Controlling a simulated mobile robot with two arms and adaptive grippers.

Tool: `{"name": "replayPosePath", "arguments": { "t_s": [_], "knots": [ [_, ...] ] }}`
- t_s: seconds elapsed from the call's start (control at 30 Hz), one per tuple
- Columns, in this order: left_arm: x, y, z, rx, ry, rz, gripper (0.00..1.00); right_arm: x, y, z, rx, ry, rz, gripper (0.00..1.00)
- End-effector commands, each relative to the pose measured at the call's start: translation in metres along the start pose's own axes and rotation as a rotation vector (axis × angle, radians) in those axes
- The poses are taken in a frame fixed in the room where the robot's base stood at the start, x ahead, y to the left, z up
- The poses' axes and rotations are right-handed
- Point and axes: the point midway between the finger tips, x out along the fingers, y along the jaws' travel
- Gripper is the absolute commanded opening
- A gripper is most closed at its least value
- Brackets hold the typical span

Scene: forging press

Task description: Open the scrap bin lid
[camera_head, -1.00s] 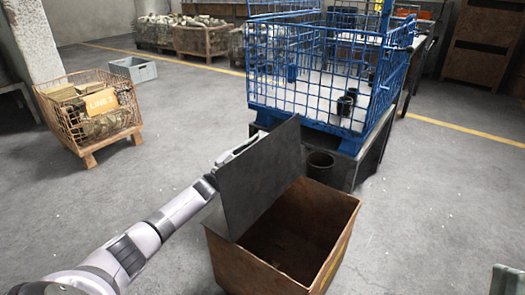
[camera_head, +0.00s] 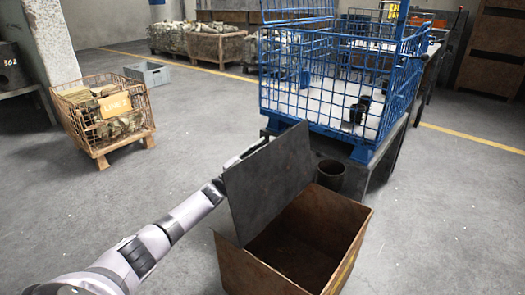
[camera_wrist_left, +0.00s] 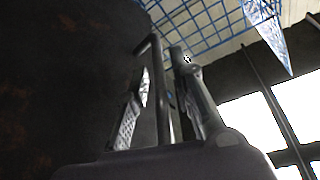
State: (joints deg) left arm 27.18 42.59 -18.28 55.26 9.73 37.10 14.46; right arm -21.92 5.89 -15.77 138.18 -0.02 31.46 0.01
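The rusty brown scrap bin (camera_head: 290,268) stands on the floor at lower centre in the head view, its inside visible and dark. Its dark grey lid (camera_head: 268,182) is raised steeply along the bin's back left side. My left arm reaches in from the left to behind the lid. The left gripper (camera_head: 246,155) is partly hidden by the lid's edge. In the left wrist view, the left gripper's fingers (camera_wrist_left: 163,78) are close on either side of a bent dark handle bar (camera_wrist_left: 160,125) beside the dark lid face (camera_wrist_left: 60,80). My right gripper is out of view.
A blue wire cage (camera_head: 335,85) on a stand is behind the bin, with a dark cylindrical pot (camera_head: 331,175) close to the bin. A wire basket marked LINE 2 (camera_head: 104,118) and a grey crate (camera_head: 147,74) stand at left. Floor between basket and bin is clear.

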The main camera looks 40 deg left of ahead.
Motion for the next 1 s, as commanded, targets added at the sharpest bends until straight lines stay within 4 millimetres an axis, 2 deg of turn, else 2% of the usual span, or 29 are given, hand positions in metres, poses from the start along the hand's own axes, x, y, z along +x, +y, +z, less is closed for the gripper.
{"name": "replayPosePath", "arguments": {
  "t_s": [0.33,0.47,0.57,1.0],
  "knots": [
    [0.000,0.001,0.000,0.000,0.001,0.001,0.30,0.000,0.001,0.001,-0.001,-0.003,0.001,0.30],
    [-0.007,0.001,0.001,0.000,-0.001,0.002,0.30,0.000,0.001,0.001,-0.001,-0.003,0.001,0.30],
    [-0.020,0.001,0.001,0.001,-0.002,0.002,0.30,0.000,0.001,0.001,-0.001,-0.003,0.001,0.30],
    [-0.101,0.001,0.001,-0.001,-0.002,0.002,0.30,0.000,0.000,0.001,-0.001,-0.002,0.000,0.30]
  ]
}}
